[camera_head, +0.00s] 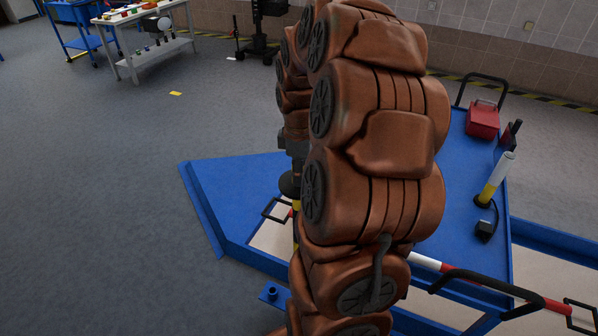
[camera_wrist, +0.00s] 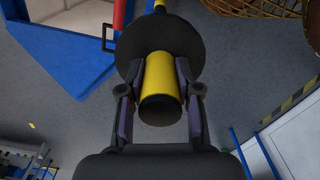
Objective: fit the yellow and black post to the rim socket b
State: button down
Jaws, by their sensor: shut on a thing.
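The yellow and black post (camera_wrist: 158,75) shows in the wrist view between both fingers of my gripper (camera_wrist: 160,92). A wide black disc surrounds it just beyond the fingers, and its near end is black. More yellow shows past the disc. In the head view a small part of the post (camera_head: 296,205) and its dark disc show beside my arm, which hides most of the gripper. A blue tab with a small round fitting (camera_head: 270,293) sits at the lower left of the blue frame. I cannot tell whether it is rim socket b.
The blue frame (camera_head: 225,180) has open wells, red and white bars and black handles. A red box (camera_head: 482,120) and a white and yellow cylinder (camera_head: 496,178) stand on its right part. A white workbench (camera_head: 150,50) is at the back left.

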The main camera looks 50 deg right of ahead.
jog(key=shift+r, duration=0.8)
dwell(0.7)
jog(key=shift+r+p, duration=0.65)
jog(key=shift+r, duration=2.55)
